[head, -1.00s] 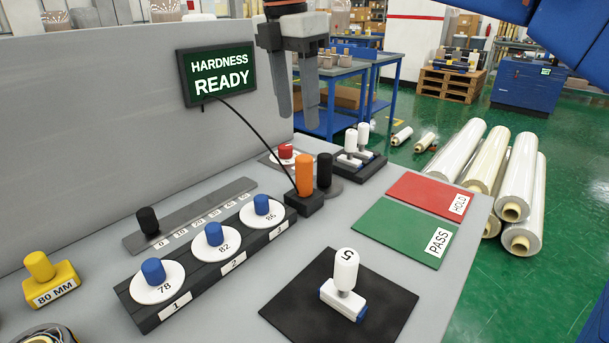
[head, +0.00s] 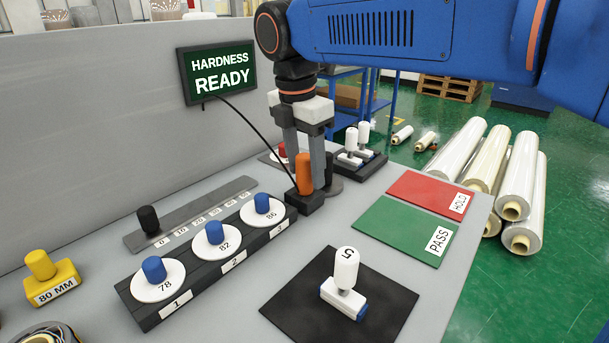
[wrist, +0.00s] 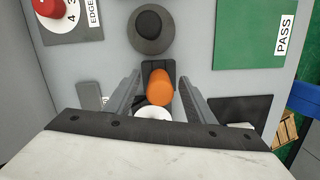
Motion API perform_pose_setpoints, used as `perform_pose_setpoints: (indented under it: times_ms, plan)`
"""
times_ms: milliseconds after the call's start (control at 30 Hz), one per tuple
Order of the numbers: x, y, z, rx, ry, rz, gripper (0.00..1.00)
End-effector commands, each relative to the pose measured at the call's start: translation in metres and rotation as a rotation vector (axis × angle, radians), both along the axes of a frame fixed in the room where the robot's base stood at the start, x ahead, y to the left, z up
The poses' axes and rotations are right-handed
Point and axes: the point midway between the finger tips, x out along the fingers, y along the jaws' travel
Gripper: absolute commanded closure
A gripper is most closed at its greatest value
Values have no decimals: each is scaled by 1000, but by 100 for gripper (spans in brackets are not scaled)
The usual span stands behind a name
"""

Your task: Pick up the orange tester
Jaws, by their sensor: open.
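The orange tester (head: 304,172) stands upright in a black base block (head: 306,203) near the back of the grey bench, with a black cable running from it to the screen. My gripper (head: 304,165) is open and points down at the tester, with one finger behind its left and one to its right. In the wrist view the orange tester (wrist: 159,88) lies between the two spread fingers (wrist: 154,92). I see no clear contact between fingers and tester. The gripper hides most of the black knob behind it.
A black round-based knob (wrist: 151,30) stands close to the tester. A rack of blue-knobbed discs (head: 215,240) lies front left, and white-handled tools (head: 358,150) stand behind right. Green PASS (head: 405,230) and red HOLD (head: 428,193) mats lie flat to the right.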

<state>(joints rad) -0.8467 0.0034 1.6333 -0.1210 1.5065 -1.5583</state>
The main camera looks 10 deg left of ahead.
Motion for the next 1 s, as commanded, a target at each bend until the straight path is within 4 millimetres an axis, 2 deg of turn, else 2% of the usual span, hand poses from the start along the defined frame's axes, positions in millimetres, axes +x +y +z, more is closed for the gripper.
perform_pose_setpoints:
  times_ms: [167, 433, 467, 633, 667, 1000]
  plan:
    - [1, -1, -17, -1, -1, 0, 50]
    - [2, -1, -19, 0, -1, 0, 50]
    - [2, -1, -19, 0, -1, 0, 55]
    - [2, -1, -19, 1, -1, 1, 96]
    - [2, -1, -19, 1, -1, 1, 100]
    - [2, -1, -13, 1, -2, 0, 100]
